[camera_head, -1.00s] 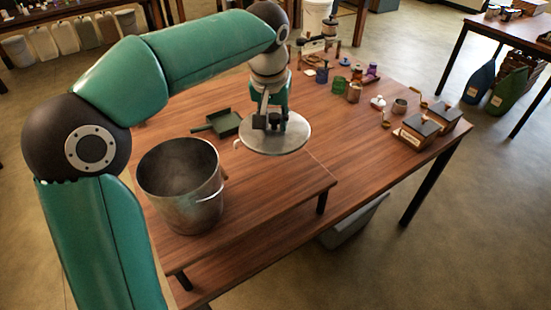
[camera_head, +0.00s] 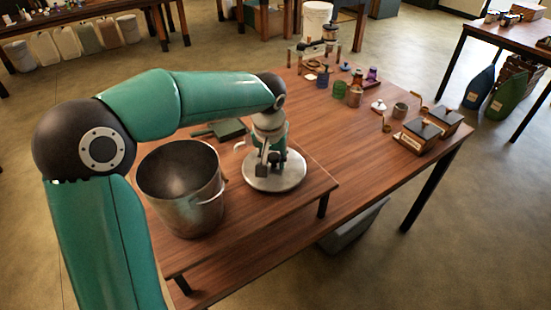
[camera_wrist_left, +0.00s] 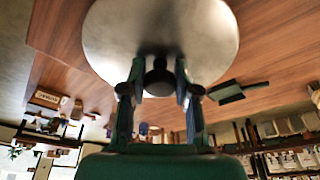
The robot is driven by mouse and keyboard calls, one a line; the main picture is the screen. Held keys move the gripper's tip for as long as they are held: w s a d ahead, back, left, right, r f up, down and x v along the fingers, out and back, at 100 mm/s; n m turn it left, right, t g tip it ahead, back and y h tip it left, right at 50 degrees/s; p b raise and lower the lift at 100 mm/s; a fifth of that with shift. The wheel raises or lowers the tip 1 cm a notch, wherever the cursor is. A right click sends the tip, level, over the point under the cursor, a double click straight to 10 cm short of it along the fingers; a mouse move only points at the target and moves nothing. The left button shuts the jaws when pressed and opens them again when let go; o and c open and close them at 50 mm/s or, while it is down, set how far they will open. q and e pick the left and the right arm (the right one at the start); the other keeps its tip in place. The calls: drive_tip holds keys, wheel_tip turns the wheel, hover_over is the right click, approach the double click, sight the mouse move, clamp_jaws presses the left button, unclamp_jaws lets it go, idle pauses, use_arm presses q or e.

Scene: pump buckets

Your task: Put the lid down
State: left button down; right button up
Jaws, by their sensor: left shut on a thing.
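The lid (camera_head: 292,178) is a round, flat, grey metal disc with a dark knob (camera_wrist_left: 159,80). My left gripper (camera_head: 270,163) is above the lid, with its fingers shut on the knob. The lid is level, at or very near the raised wooden top (camera_head: 255,218), right of the bucket; I cannot tell whether it touches the wood. The grey metal bucket (camera_head: 182,205) stands open and upright on the raised top. In the wrist view the lid's disc (camera_wrist_left: 160,30) spreads beyond the fingers (camera_wrist_left: 159,82). My right gripper is not in view.
A green dustpan (camera_head: 231,129) lies behind the lid. Small jars (camera_head: 355,92), a white-lidded pot (camera_head: 379,106) and dark-topped boxes (camera_head: 422,130) stand on the lower table to the right. The raised top is clear in front of the lid.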

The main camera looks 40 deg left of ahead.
sight(271, 176)
use_arm(q)
drive_tip(key=shift+f, duration=0.1)
drive_tip(key=c, duration=0.8)
unclamp_jaws()
drive_tip(key=shift+c, duration=0.2)
drive_tip(key=v, duration=1.2)
drive_tip(key=shift+p, duration=0.35)
